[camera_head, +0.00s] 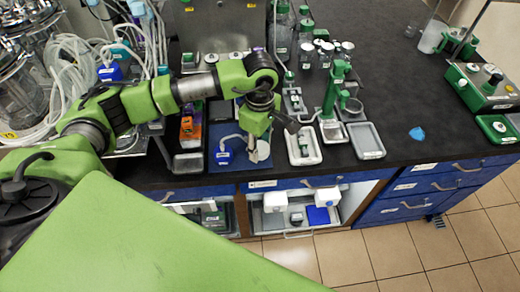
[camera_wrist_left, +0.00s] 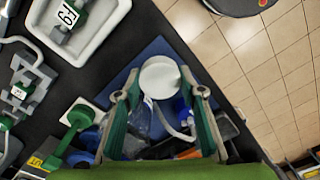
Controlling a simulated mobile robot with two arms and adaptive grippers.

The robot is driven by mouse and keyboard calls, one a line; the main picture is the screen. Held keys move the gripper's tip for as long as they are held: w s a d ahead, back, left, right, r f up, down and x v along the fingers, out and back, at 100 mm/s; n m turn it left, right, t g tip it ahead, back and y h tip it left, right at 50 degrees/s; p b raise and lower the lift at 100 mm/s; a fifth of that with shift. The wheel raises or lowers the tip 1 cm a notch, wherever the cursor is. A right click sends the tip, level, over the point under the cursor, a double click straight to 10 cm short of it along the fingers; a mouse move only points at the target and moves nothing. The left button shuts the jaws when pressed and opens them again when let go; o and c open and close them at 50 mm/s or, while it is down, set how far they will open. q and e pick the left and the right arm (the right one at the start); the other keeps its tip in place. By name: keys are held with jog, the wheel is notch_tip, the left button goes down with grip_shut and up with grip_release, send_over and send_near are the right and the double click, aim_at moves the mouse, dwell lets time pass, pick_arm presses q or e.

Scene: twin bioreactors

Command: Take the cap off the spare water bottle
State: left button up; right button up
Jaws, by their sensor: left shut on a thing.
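My left gripper (camera_head: 262,138) reaches down over a blue mat (camera_head: 226,132) near the front of the dark bench. In the left wrist view its two fingers (camera_wrist_left: 162,88) are shut on opposite sides of a round white cap (camera_wrist_left: 160,76). The cap also shows as a pale disc (camera_head: 259,151) below the gripper in the head view. Something clear shows between the fingers in the wrist view; I cannot tell whether it is the bottle's body or whether the cap sits on it. My right gripper is not in view.
A blue box with a white tube (camera_head: 222,154) stands just left of the gripper. A white tray (camera_head: 303,147), a green stand (camera_head: 335,90) and a grey tray (camera_head: 366,140) are to the right. An open cabinet (camera_head: 298,212) lies below the bench edge.

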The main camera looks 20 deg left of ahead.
aim_at(260, 148)
pick_arm(q)
notch_tip(260, 148, down, 2)
jog(key=shift+f+p, duration=0.15)
jog(key=shift+p, duration=0.7)
jog(key=shift+f, duration=0.35)
jog(key=shift+f, duration=0.1)
jog(key=shift+f, duration=0.15)
jog(key=o, duration=1.2)
jog(key=shift+r, duration=0.2)
